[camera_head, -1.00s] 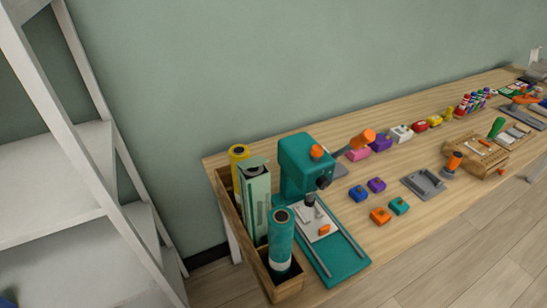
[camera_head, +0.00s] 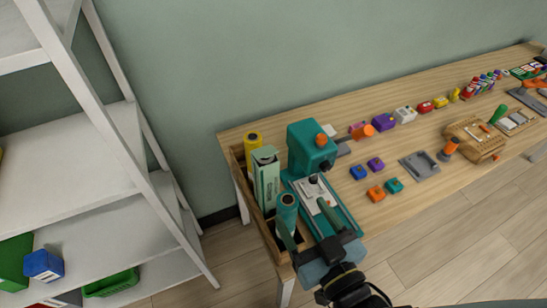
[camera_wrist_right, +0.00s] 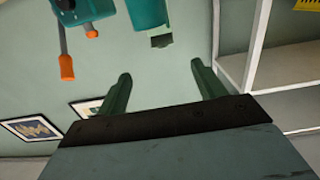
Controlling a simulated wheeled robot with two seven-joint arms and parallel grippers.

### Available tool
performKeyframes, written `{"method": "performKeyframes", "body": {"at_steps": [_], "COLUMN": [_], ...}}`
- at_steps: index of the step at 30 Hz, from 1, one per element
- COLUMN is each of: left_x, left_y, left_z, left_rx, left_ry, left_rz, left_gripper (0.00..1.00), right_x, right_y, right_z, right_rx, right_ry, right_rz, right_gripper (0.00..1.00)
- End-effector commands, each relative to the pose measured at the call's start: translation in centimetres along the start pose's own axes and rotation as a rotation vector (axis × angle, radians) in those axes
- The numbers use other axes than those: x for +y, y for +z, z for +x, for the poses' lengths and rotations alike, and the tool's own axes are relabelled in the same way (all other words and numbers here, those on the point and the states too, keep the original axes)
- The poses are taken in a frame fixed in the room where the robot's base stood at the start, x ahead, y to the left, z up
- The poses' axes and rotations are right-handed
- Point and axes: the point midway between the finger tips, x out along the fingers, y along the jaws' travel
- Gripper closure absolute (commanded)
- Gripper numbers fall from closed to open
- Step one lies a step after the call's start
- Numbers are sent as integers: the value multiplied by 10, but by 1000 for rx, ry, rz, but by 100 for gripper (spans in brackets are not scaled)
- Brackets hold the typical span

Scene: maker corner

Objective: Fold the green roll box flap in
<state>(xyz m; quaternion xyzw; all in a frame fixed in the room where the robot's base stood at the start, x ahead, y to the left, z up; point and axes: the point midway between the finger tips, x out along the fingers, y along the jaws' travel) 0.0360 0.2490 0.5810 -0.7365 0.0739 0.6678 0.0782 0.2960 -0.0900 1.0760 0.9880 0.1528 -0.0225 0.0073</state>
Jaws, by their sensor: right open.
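The green roll box (camera_head: 267,187) is a tall pale green carton. It stands upright in the wooden bin (camera_head: 238,163) at the table's left end, between the yellow roll (camera_head: 253,140) and the teal roll (camera_head: 288,207). Its top (camera_head: 265,154) is in view, but how far its flap is folded is too small to tell. My right gripper (camera_head: 306,217) is open and empty, in front of the box and close by the teal roll. In the right wrist view its two fingers (camera_wrist_right: 160,90) are apart with nothing between them. My left gripper is out of view.
The teal press (camera_head: 312,146) stands just right of the bin. Small coloured blocks (camera_head: 375,194) and a grey tray (camera_head: 419,165) lie farther right. A white shelf (camera_head: 90,190) is at the left, with floor between it and the table.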

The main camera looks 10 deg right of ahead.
Motion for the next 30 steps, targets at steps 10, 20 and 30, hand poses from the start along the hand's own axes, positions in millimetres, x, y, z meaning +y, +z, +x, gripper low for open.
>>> {"method": "performKeyframes", "body": {"at_steps": [10,20,30], "left_x": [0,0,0], "left_y": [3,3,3], "left_z": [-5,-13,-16], "left_rx": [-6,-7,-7], "left_ry": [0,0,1], "left_rz": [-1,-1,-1], "left_gripper": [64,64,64], "right_x": [-5,-5,-5], "right_y": [-13,-15,-16], "right_z": [29,93,130], "right_rx": [54,50,48], "right_ry": [-7,-7,-7], "right_rz": [-1,0,1], "right_gripper": [31,31,31]}}
